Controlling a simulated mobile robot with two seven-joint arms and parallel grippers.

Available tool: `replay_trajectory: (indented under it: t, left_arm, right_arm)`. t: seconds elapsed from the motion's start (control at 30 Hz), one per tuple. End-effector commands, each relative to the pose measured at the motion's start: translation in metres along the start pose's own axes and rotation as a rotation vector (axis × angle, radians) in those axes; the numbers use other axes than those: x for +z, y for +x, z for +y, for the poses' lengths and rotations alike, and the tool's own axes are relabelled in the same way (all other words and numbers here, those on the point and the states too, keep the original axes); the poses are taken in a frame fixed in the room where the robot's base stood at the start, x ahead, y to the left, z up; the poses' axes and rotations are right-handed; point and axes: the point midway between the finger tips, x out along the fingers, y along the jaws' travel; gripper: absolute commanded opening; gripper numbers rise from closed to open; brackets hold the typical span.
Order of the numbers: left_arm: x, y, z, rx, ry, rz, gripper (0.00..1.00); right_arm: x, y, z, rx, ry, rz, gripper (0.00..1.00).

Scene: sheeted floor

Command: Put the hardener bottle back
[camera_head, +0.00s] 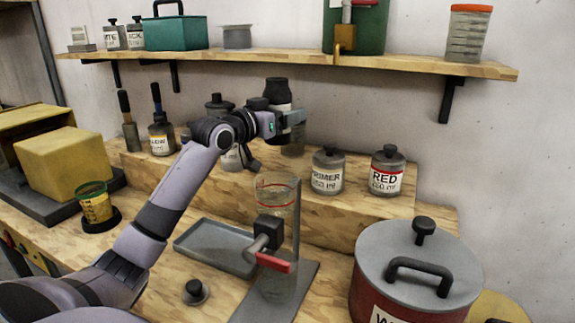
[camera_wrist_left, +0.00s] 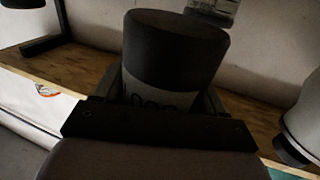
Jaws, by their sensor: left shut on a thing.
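A grey bottle with a black cap (camera_head: 277,92) is in my left gripper (camera_head: 288,120), above the back of the raised wooden step. It looks upright; I cannot tell whether its base touches the step. In the left wrist view the bottle's dark cap (camera_wrist_left: 175,48) fills the middle. The left gripper's fingers (camera_wrist_left: 162,100) close on both sides of its body. Its label is mostly hidden, so I cannot read the name. My right gripper is not in view.
A shelf (camera_head: 290,60) runs above.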

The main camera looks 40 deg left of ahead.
Motion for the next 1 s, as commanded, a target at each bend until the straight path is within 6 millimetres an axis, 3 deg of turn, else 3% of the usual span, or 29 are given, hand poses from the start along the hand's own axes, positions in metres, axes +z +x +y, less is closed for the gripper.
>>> replay_trajectory:
  t: [0.2,0.43,0.63,1.0]
  left_arm:
    - [0.041,-0.001,0.000,0.000,-0.002,-0.002,0.14]
    - [0.059,0.000,0.000,-0.001,0.000,0.001,0.14]
    - [0.086,-0.001,0.000,0.000,-0.002,0.000,0.14]
    - [0.092,-0.001,0.000,-0.001,0.001,0.003,0.14]
  right_arm:
    - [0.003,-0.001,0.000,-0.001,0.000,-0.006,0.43]
    - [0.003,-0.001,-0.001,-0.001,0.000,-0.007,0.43]
    - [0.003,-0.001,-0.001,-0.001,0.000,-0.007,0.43]
    - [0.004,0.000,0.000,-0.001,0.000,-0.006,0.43]
